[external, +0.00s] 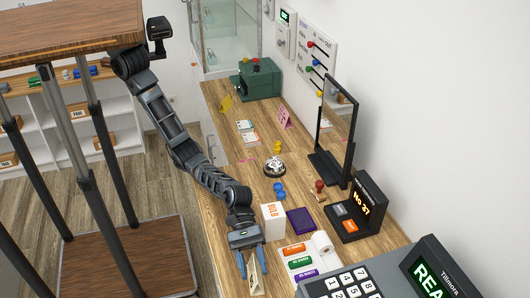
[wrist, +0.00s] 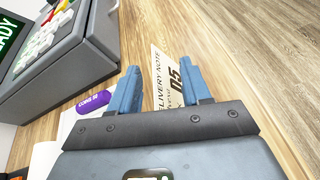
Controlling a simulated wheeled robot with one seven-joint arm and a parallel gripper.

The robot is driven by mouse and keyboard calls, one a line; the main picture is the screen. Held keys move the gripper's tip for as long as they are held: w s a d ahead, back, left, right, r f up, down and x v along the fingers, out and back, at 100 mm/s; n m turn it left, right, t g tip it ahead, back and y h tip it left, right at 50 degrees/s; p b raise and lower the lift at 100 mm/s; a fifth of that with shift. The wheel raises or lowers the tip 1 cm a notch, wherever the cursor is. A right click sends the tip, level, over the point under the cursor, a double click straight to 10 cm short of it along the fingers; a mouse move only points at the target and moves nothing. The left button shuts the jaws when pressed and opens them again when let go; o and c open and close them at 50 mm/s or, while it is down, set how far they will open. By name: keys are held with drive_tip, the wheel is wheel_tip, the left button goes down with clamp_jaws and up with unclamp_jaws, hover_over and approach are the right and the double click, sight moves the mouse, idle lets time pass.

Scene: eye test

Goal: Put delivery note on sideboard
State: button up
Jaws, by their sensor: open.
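The delivery note (wrist: 164,78) is a cream slip with dark print and a large "05", lying on the wood surface in the wrist view. In the external view the note (external: 257,284) is partly hidden by my gripper at the near end of the long wooden counter (external: 222,140). My gripper (external: 253,270) points down over the note with its blue fingers apart. In the wrist view the gripper (wrist: 159,72) is open, with part of the note showing between the fingers. I cannot tell whether the fingers touch it.
A grey till (external: 350,285) stands right of my gripper. A bell (external: 274,165) and mirror (external: 336,125) stand farther back. My column is left.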

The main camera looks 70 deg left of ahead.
sight(250, 276)
drive_tip(key=shift+c, duration=0.5)
clamp_jaws()
drive_tip(key=shift+r, duration=0.55)
drive_tip(key=r, duration=0.1)
drive_tip(key=s+r, duration=0.1)
drive_tip(key=r, duration=0.1)
drive_tip(key=shift+r, duration=0.25)
drive_tip(key=s+d+r, duration=0.1)
drive_tip(key=s+r, duration=0.5)
drive_tip(key=s, duration=0.4)
drive_tip(key=shift+s+r, duration=0.25)
drive_tip(key=shift+s, duration=0.1)
drive_tip(key=shift+w, duration=0.1)
